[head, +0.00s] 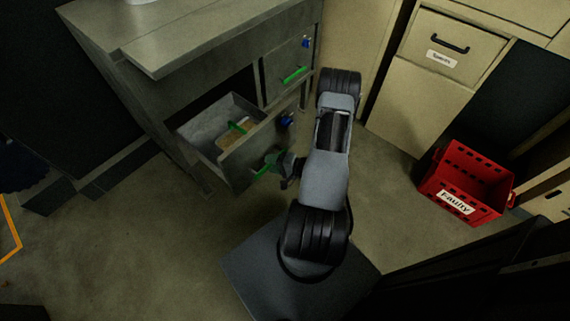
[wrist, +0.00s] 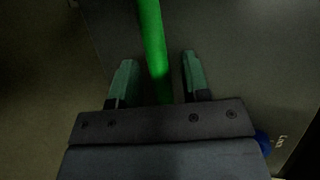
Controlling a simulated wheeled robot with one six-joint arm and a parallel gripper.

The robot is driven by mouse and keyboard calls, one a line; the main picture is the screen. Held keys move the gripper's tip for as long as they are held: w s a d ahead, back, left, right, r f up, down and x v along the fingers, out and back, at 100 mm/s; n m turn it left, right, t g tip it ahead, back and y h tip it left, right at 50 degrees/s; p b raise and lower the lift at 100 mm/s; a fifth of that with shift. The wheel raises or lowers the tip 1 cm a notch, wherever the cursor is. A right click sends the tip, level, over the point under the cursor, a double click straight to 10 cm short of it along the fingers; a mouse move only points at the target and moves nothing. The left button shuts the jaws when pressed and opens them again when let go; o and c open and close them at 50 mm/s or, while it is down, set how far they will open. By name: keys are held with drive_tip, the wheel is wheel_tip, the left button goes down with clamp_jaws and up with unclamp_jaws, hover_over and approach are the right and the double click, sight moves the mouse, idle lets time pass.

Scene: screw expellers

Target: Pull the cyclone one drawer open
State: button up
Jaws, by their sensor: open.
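A grey drawer (head: 250,152) stands pulled out from the grey cabinet, its inside (head: 196,128) showing. A green bar handle (head: 263,171) is on its front, partly hidden by my gripper (head: 275,165). In the wrist view the green handle (wrist: 152,42) runs between the two fingers of my gripper (wrist: 158,68). The fingers are open, with a gap on each side of the bar.
The grey cabinet (head: 220,42) has another green handle (head: 295,75) on a closed front. A green and tan item (head: 236,128) lies in the open drawer. A red crate (head: 467,182) marked "Faulty" stands right. The floor (head: 130,240) at left front is clear.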

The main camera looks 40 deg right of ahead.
drive_tip(key=p+v, duration=0.2)
drive_tip(key=v, duration=1.1)
drive_tip(key=shift+d, duration=0.15)
